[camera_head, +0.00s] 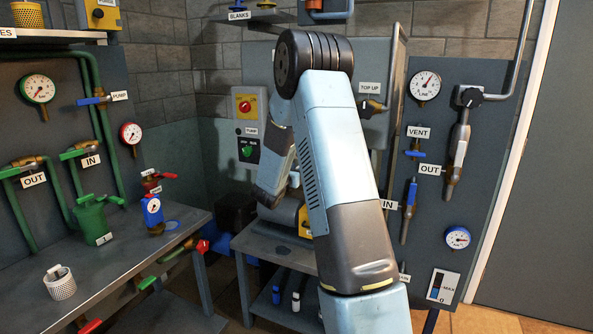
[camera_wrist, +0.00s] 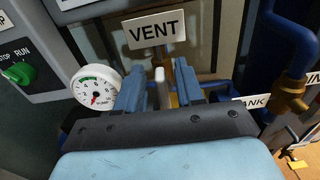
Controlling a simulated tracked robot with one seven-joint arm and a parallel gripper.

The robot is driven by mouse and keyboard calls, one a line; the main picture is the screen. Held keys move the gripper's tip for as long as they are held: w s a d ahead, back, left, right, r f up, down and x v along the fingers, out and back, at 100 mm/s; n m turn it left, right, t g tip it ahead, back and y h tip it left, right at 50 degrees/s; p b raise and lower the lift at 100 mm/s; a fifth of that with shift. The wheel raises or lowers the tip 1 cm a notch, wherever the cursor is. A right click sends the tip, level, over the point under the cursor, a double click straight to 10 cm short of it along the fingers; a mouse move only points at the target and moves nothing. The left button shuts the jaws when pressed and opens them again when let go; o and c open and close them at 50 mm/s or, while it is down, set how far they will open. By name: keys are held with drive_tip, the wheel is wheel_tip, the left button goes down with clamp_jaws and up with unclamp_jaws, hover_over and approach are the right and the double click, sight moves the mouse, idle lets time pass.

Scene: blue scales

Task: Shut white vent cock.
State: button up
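In the wrist view, a white lever (camera_wrist: 161,88) stands upright in the picture below the VENT sign (camera_wrist: 156,30), next to a brass fitting (camera_wrist: 184,76). My gripper (camera_wrist: 159,76) has its two blue fingers apart, one on each side of the lever. Gaps show between the lever and the fingers, so it looks ungripped. The lower end of the lever is hidden by the gripper body. In the head view, my arm hides the gripper and the white lever. Another VENT sign (camera_head: 417,132) there has a blue-handled cock (camera_head: 415,153) beneath it.
A white gauge (camera_wrist: 97,86) is close left of the fingers, and a green STOP/RUN switch (camera_wrist: 17,73) is farther left. A blue pipe with a brass fitting (camera_wrist: 288,95) is at the right. In the head view, a workbench (camera_head: 125,285) stands at the left.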

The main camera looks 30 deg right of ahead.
drive_tip(key=shift+w+d, duration=0.3)
drive_tip(key=shift+d, duration=0.1)
